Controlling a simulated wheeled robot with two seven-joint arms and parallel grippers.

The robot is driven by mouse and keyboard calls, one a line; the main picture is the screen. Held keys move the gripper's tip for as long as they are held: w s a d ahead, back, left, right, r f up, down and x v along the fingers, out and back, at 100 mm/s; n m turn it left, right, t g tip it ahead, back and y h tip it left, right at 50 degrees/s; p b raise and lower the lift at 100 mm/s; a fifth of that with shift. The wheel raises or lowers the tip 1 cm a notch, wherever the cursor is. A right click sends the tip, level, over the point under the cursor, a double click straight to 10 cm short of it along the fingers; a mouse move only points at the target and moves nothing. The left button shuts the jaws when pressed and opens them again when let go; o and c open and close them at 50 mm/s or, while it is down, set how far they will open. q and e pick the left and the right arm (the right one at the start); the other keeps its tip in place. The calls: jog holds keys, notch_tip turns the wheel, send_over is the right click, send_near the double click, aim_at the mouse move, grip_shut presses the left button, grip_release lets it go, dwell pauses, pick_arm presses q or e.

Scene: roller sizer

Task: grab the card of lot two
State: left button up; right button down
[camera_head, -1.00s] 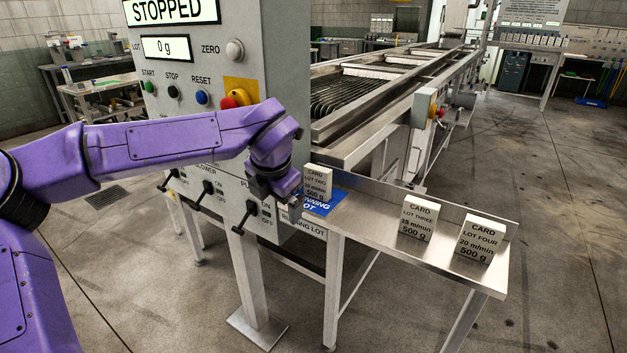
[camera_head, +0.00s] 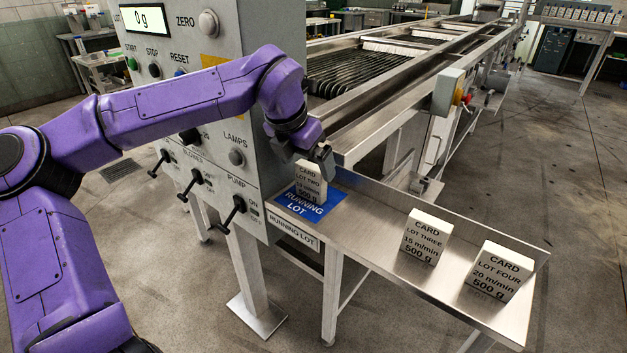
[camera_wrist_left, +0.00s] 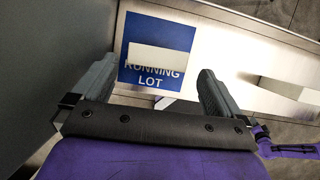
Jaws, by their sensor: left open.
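The lot two card (camera_head: 309,184) is a pale upright block standing on the blue running lot mat (camera_head: 322,205) at the left end of the steel shelf. My left gripper (camera_head: 318,157) is right above the card, pointing down at it. In the left wrist view its two fingers (camera_wrist_left: 158,95) are apart, and the card's pale top (camera_wrist_left: 162,59) shows ahead of the gap between them, over the blue mat. I cannot tell whether a finger touches the card.
The lot three card (camera_head: 426,237) and lot four card (camera_head: 499,271) stand farther right on the steel shelf (camera_head: 375,222). The grey control panel (camera_head: 233,185) with its black levers is close on the left. The roller machine (camera_head: 385,75) rises behind the shelf.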

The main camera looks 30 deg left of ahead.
aim_at(308, 167)
pick_arm(q)
jog(key=x, duration=0.5)
jog(key=shift+w+a, duration=0.2)
jog(key=c, duration=1)
